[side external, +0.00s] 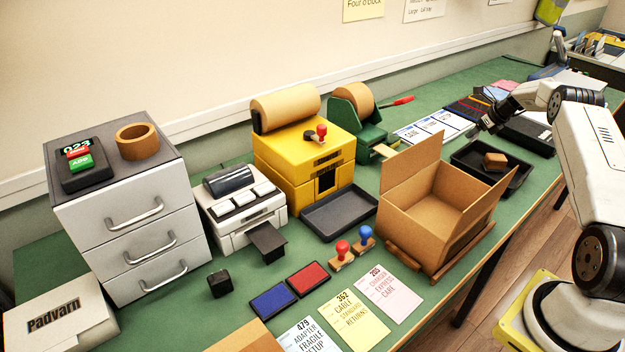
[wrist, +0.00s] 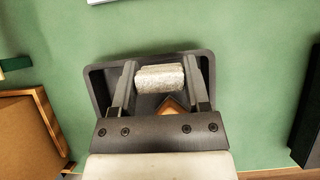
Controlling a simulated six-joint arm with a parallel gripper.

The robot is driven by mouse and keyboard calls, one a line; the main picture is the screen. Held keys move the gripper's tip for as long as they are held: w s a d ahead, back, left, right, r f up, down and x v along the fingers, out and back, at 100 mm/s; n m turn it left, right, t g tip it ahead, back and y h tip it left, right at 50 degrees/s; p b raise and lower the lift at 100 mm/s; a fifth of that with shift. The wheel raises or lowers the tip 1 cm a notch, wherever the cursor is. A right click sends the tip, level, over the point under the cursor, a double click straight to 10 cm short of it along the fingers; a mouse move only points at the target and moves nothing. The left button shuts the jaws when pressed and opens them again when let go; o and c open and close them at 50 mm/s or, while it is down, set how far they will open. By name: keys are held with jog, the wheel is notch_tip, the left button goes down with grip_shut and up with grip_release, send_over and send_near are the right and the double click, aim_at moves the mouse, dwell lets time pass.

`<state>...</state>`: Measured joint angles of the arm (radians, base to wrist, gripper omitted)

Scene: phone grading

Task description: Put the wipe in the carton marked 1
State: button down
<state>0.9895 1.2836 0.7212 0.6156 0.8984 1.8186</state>
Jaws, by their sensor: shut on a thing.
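A pale, crumpled roll, which looks like the wipe (wrist: 160,79), is pinched between the fingers of my gripper (wrist: 159,70) in the wrist view. My gripper is shut on it, above a black tray (wrist: 95,75). In the side view my gripper (side external: 476,130) is above and behind the same tray (side external: 515,183), and the wipe cannot be made out there. An open cardboard carton (side external: 425,220) stands in front and to the left of the tray. No number 1 is readable on it. Its edge appears at left in the wrist view (wrist: 22,130).
A brown block (side external: 495,160) lies in the black tray. A dark bin (side external: 527,137) stands behind it. Two stamps (side external: 342,252), ink pads and printed cards (side external: 390,290) lie left of the carton. A yellow machine (side external: 303,157) and an empty dark tray (side external: 340,214) stand farther left.

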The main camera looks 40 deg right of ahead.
notch_tip(320, 180, up, 15)
jog(key=n+g+y, duration=0.4)
jog(key=n+y, duration=0.2)
jog(key=n, duration=0.8)
send_over(435, 227)
notch_tip(435, 227, down, 12)
jog(key=shift+r, duration=0.2)
jog(key=shift+f, duration=2.9)
jog(key=shift+f, duration=2.05)
jog(key=shift+f, duration=0.2)
